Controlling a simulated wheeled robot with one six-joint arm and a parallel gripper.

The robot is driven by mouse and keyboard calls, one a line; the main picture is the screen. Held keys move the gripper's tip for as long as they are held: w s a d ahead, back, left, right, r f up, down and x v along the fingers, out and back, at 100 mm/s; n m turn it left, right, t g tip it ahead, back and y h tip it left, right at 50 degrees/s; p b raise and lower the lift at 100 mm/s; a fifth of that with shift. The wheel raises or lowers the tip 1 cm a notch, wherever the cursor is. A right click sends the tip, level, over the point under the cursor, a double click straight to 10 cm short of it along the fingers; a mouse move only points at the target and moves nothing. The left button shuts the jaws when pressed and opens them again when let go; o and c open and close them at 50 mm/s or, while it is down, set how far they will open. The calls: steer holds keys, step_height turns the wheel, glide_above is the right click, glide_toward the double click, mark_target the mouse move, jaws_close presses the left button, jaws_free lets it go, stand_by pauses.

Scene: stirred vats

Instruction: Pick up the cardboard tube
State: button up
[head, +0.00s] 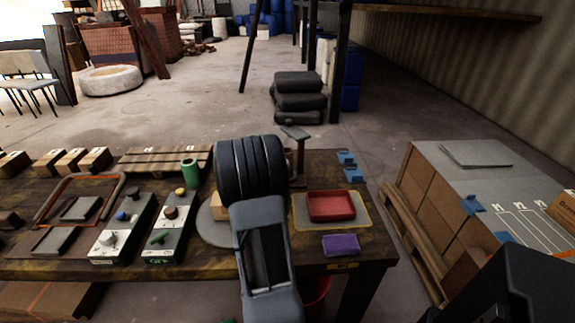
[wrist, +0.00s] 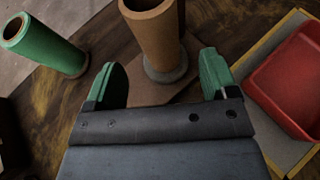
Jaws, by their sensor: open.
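The brown cardboard tube (wrist: 153,38) stands upright in the wrist view, its open top cut by the upper edge. Its lower end sits on a small round grey base. My gripper (wrist: 161,78) is open, with one green fingertip to the left of the tube's lower end and one to the right. The tube appears between the fingertips or just beyond them; I cannot tell how deep, and no contact shows. In the head view my arm hides the gripper, and I cannot make out the tube there.
A green tube (wrist: 45,46) stands to the left; it also shows in the head view (head: 190,173). A red tray (head: 331,205) lies to the right on a yellow-edged mat (head: 362,222), with a purple block (head: 341,245) in front. Control boxes (head: 168,228) occupy the table's left.

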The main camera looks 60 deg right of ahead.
steer(key=shift+x, duration=2.9)
steer(key=shift+d+r, duration=0.1)
steer(key=shift+r, duration=0.15)
steer(key=shift+c, duration=0.3)
steer(key=c, duration=0.9)
steer(key=shift+c, duration=0.2)
